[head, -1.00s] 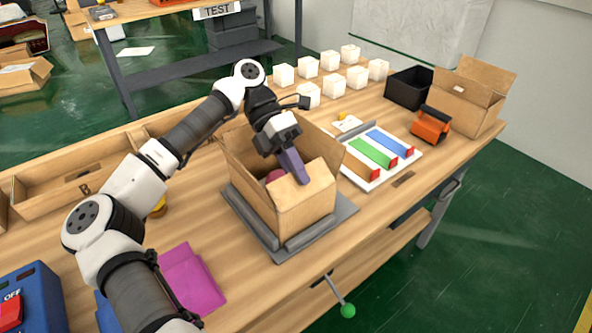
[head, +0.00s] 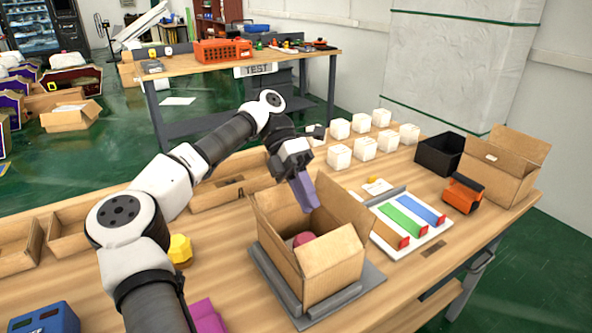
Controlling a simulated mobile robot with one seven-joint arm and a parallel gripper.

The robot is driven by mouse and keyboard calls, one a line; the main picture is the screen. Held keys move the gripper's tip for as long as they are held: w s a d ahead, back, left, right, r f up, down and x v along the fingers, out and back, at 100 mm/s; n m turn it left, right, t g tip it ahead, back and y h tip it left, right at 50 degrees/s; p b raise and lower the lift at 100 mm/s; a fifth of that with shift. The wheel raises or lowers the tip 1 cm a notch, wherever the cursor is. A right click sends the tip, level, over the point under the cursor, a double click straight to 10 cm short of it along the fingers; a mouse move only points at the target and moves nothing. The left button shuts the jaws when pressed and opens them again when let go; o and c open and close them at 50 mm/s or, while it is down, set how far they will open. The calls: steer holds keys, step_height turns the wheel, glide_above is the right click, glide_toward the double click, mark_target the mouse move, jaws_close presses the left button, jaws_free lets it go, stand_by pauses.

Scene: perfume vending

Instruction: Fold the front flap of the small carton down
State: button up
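The small carton (head: 283,262) is an open brown box on a grey base plate (head: 372,280) on the wooden table. A rounded pink-red item (head: 304,239) lies inside it. The front flap (head: 332,248) stands up from the near edge and seems to lean inward. The right flap (head: 343,205) also stands up, tilted outward. My gripper (head: 308,206) has purple fingers and hangs above the carton's opening, toward its far side, apart from the front flap. The fingers overlap from this side, so I cannot tell whether they are open or shut.
A white tray with coloured lanes (head: 412,222) lies close to the right of the carton. An orange device (head: 463,194), a black bin (head: 439,154) and a larger open carton (head: 503,165) stand further right. Several white boxes (head: 364,148) stand behind. Wooden bins (head: 70,228) are at left.

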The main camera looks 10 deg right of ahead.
steer(key=shift+p+v, duration=2.25)
steer(key=shift+v, duration=0.4)
